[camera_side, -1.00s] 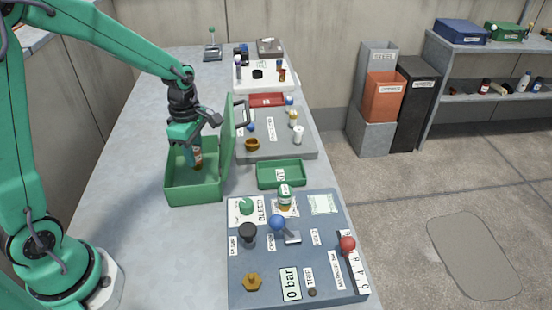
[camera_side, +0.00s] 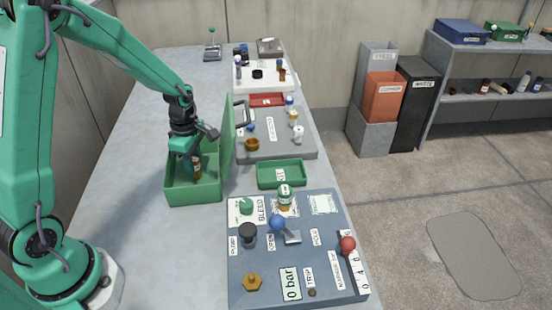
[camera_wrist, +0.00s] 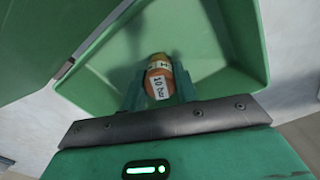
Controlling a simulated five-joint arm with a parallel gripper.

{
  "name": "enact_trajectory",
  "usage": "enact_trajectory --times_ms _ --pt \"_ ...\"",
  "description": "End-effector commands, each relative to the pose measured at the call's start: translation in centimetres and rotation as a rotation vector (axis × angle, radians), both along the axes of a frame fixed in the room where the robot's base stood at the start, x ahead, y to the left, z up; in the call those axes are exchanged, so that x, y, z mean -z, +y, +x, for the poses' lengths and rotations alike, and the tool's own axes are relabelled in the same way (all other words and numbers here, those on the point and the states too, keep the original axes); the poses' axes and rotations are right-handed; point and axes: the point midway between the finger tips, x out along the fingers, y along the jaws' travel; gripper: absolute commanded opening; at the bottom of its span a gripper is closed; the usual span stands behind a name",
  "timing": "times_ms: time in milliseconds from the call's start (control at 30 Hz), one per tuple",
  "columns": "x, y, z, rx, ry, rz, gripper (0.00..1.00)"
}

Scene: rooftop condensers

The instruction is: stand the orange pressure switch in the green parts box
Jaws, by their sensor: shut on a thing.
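In the side view the switch (camera_side: 197,168) is upright inside the open green parts box (camera_side: 195,192), partly hidden by my gripper (camera_side: 193,163). The box lid (camera_side: 228,135) stands open on the right. I cannot tell whether the switch's base touches the box floor.
Right of the box are a grey board (camera_side: 275,150) with small parts and a small green tray (camera_side: 281,174). A blue-grey panel (camera_side: 330,210) with knobs lies in front. The bench left of the box (camera_side: 130,130) is clear.

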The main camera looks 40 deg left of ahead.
Motion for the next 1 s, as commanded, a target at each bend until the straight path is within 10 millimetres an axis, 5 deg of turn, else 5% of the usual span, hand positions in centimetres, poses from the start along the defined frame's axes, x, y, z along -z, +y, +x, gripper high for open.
enact_trajectory --times_ms 433,467,567,1000 --pt "0.41 0.0 0.05 0.0 -0.002 0.001 0.03" --pt "0.45 0.01 0.04 0.0 -0.002 0.001 0.32" --pt "0.42 0.01 0.04 0.0 -0.002 0.001 0.51" --pt "0.1 0.01 0.04 0.0 -0.002 0.001 0.52"
